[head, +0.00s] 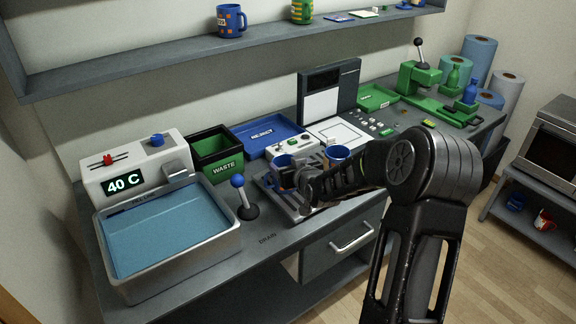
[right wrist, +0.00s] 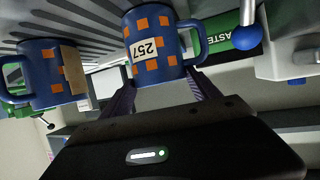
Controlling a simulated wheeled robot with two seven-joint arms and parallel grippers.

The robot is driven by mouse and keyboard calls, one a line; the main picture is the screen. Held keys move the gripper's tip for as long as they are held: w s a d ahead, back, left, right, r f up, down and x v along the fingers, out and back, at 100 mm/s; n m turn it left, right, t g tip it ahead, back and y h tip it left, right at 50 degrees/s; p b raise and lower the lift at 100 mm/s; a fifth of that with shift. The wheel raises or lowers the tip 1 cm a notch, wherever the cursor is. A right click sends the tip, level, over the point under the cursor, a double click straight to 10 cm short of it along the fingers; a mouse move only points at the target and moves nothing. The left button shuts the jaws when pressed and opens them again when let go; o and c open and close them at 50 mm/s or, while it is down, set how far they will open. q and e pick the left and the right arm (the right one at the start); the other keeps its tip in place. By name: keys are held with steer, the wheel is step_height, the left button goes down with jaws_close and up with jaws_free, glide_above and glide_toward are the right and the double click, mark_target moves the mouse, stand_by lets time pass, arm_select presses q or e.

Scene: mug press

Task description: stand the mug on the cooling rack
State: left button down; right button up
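A blue mug with orange squares and a 257 label (right wrist: 155,45) is upright over the slatted cooling rack (right wrist: 80,18) in the right wrist view, which is upside down. My right gripper (right wrist: 162,82) has a finger at each side of its rim, apparently closed on it. In the head view this mug (head: 283,160) is partly behind my right gripper (head: 296,180), above the rack (head: 272,188). Whether its base touches the slats is unclear. A second blue mug with orange squares (right wrist: 42,75) stands beside it, also in the head view (head: 338,154). My left gripper is out of view.
A water basin (head: 165,235) with a 40 C display and a blue-knobbed lever (head: 240,195) are left of the rack. The waste bin (head: 215,160), blue reject tray (head: 270,135) and a white control box (head: 293,146) are behind. A green press (head: 435,90) stands far right.

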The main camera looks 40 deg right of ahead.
steer(key=o, duration=0.4)
steer(key=shift+r, duration=0.2)
steer(key=shift+s+a, duration=0.1)
steer(key=shift+s, duration=0.1)
steer(key=b+v, duration=0.2)
steer(key=v, duration=0.9)
steer(key=shift+s+r, duration=0.1)
steer(key=shift+s, duration=0.2)
